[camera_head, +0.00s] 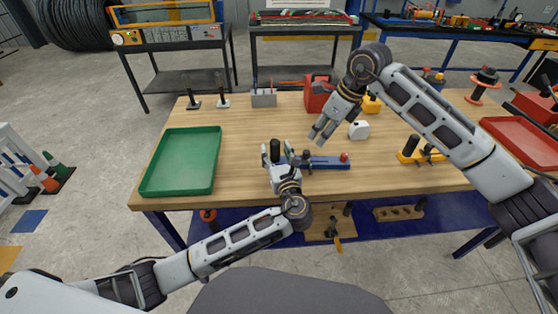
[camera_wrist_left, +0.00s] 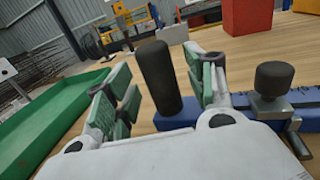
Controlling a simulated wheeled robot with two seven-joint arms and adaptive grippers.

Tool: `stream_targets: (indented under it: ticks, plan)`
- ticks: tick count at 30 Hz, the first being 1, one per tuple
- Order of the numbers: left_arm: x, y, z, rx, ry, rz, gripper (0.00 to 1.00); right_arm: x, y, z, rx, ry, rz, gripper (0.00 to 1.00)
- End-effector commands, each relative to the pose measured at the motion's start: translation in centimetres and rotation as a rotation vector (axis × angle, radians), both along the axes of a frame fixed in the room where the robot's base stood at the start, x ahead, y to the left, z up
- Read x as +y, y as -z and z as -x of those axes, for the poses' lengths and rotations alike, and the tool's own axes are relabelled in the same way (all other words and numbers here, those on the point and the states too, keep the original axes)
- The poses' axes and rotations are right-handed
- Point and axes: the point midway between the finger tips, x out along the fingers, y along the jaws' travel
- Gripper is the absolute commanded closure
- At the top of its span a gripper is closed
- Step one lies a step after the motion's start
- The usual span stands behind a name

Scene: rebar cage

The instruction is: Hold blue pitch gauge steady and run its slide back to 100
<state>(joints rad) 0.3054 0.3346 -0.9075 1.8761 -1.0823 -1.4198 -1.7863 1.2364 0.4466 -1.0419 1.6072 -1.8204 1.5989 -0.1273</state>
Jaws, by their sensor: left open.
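The blue pitch gauge (camera_head: 328,163) lies on the wooden table, its long bar running left to right. A black upright handle (camera_head: 274,146) stands at its left end and also shows in the left wrist view (camera_wrist_left: 159,78). A grey slide with a black knob (camera_wrist_left: 274,79) sits on the bar to the right of the handle. A red knob (camera_head: 344,157) is at the right end. My left gripper (camera_head: 277,153) is open, with the handle between its fingers and gaps showing. My right gripper (camera_head: 320,134) is above and behind the bar, empty, its fingers apart.
A green tray (camera_head: 182,190) lies to the left. A red box (camera_head: 318,95), a grey block (camera_head: 264,99) and a white object (camera_head: 359,130) stand behind the gauge. A yellow-based fixture (camera_head: 420,153) stands to the right. The table in front of the tray's right side is clear.

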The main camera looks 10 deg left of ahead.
Motion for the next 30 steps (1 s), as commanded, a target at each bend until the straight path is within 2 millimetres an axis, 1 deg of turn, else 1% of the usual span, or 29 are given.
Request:
stream_targets:
  ticks: [3, 6, 18, 20, 30]
  plan:
    - [0.5, 0.0, -1.0, -0.001, 0.000, -0.002, 0.46, 0.0, 0.0, 0.0, 0.000, 0.000, 0.000, 0.64]
    - [0.7, 0.0, -1.5, 0.000, 0.000, -0.001, 0.46, 0.0, 0.0, 0.0, 0.000, 0.000, 0.000, 0.64]
    - [0.9, 0.0, -1.8, 0.000, 0.000, -0.001, 0.46, 0.0, 0.0, 0.0, 0.000, 0.000, 0.000, 0.64]
    - [0.9, 0.0, -1.8, 0.000, 0.000, -0.001, 0.52, 0.0, 0.0, 0.0, 0.000, 0.000, 0.000, 0.64]
    - [0.9, 0.0, -1.8, 0.000, 0.000, -0.001, 0.96, 0.0, 0.0, 0.0, 0.000, 0.000, 0.000, 0.64]
